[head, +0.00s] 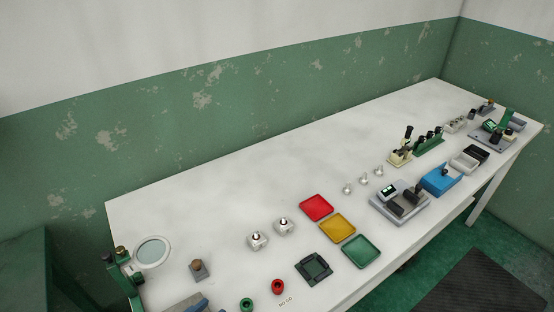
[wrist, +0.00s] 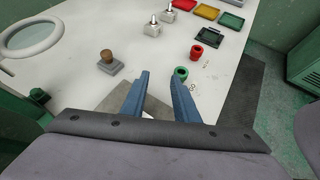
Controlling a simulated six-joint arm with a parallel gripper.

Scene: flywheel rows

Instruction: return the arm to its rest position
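My gripper (wrist: 160,76) shows in the wrist view with two blue fingers apart and nothing between them. It is over the near left end of the white bench (head: 240,180). A grey block with a brown knob (wrist: 109,62) stands ahead and left of the fingers. A green ring (wrist: 181,73) lies just beyond the right fingertip, with a red ring (wrist: 196,51) past it. In the head view, only a grey part and a blue tip show at the bottom edge, so the gripper's state cannot be read there.
A round magnifier (head: 152,252) on a green stand is at the left end. Two metal blocks (head: 258,240), a dark green fixture (head: 314,267) and red (head: 316,207), yellow (head: 337,227) and green (head: 361,251) trays are mid-bench. Instruments crowd the far right. The back left is clear.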

